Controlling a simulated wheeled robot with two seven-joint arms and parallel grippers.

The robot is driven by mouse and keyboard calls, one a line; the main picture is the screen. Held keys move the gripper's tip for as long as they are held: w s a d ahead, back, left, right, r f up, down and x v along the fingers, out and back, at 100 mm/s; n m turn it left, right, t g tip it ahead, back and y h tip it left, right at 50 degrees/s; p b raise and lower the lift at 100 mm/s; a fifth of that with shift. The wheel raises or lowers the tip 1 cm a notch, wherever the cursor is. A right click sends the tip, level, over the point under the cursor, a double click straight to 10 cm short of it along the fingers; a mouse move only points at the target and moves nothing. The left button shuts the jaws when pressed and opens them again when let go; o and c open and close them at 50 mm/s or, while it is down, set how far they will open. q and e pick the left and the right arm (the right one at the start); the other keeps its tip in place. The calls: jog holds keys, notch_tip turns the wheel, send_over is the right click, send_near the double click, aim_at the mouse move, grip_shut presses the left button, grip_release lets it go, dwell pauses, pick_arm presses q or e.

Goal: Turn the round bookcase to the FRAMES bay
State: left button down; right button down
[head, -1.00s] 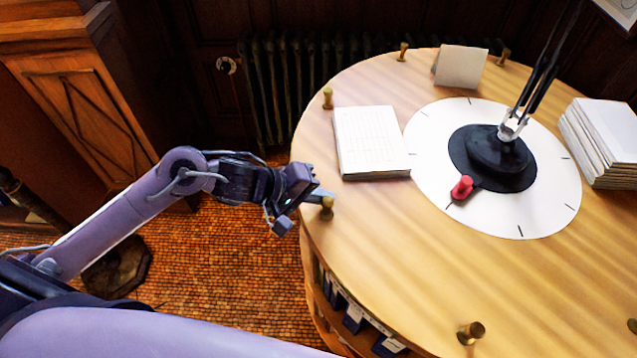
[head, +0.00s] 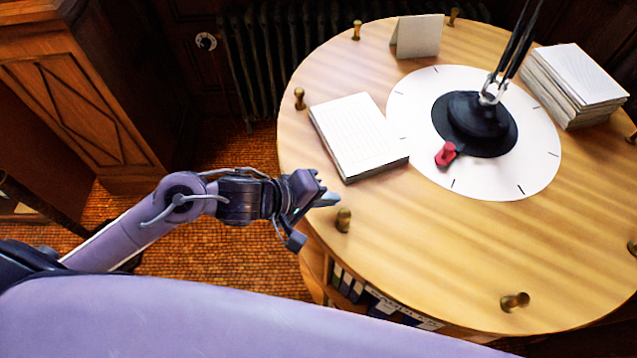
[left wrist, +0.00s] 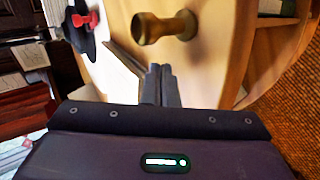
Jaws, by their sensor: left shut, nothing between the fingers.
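The round bookcase (head: 440,235) has a pale wooden top with several brass knobs along its rim. A white dial (head: 540,150) lies on the top, with a red pointer (head: 446,154) aimed to its near left. My left gripper (head: 330,200) is shut and empty at the near-left rim, beside a brass knob (head: 343,220). In the left wrist view, the shut fingers (left wrist: 160,85) point toward that knob (left wrist: 165,27), which looms just beyond them; I cannot tell whether they touch. Bay lettering is unreadable, and most bays are hidden under the top. My right gripper is out of view.
A paper pad (head: 355,135), a folded card (head: 418,36), a paper stack (head: 572,85) and a black lamp base (head: 475,122) stand on the top. A wooden cabinet (head: 80,95) and a radiator (head: 262,60) are behind. Binders (head: 350,285) show below the rim.

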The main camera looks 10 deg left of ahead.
pick_arm(q)
jog(key=shift+s+d, duration=0.55)
